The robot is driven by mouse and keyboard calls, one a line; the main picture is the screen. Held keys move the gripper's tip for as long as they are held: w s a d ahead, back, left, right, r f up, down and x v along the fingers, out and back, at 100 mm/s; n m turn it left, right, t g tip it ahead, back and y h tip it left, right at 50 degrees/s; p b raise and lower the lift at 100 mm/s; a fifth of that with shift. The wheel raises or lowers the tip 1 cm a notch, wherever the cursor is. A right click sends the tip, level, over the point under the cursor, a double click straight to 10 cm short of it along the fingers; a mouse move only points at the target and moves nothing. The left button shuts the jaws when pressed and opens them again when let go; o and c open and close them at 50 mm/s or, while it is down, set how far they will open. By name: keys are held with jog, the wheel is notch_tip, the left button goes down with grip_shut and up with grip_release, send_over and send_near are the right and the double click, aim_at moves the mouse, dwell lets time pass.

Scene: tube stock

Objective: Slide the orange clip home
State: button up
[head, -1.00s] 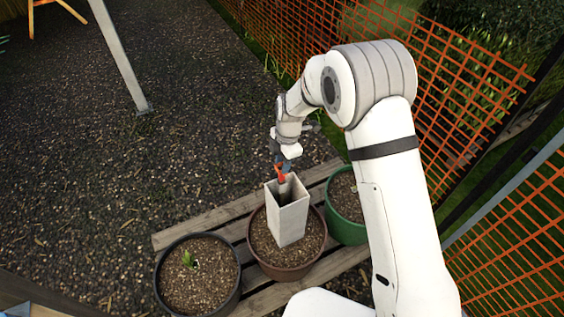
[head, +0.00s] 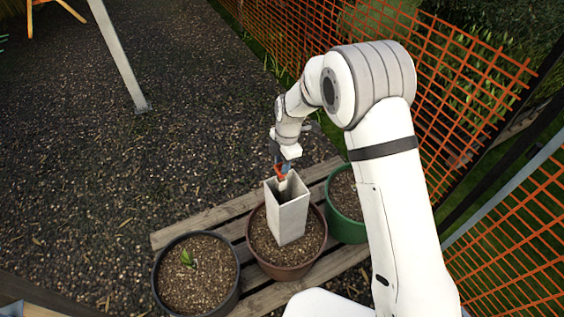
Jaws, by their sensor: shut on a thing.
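The orange clip (head: 283,170) shows as a small orange piece at my gripper (head: 281,168), just above the far side of the open top of a pale square tube (head: 291,218). My gripper is shut on the clip and points down. A small pale piece shows just below the clip at the tube's mouth; I cannot tell what it is. The tube stands upright in the soil of a brown pot (head: 286,272). The clip's lower part and its exact contact with the tube are too small to tell.
A black pot (head: 238,287) with a small green sprout stands left of the brown pot, and a green pot (head: 346,229) stands right. All stand on a slatted wooden pallet (head: 205,218). Orange mesh fencing (head: 470,95) runs along the right.

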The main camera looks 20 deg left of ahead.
jog(key=shift+f+b, duration=1.4)
jog(key=shift+f, duration=0.1)
jog(key=shift+f+b, duration=0.55)
jog(key=shift+b, duration=0.05)
jog(key=o, duration=1)
jog(key=shift+w+d+r, duration=0.1)
jog(key=shift+w+r, duration=0.05)
jog(key=shift+r, duration=1.15)
jog(key=shift+w+d+r, duration=0.1)
jog(key=shift+r, duration=1.15)
jog(key=shift+w+d+r, duration=0.1)
jog(key=shift+w+r, duration=0.05)
jog(key=shift+r, duration=1.15)
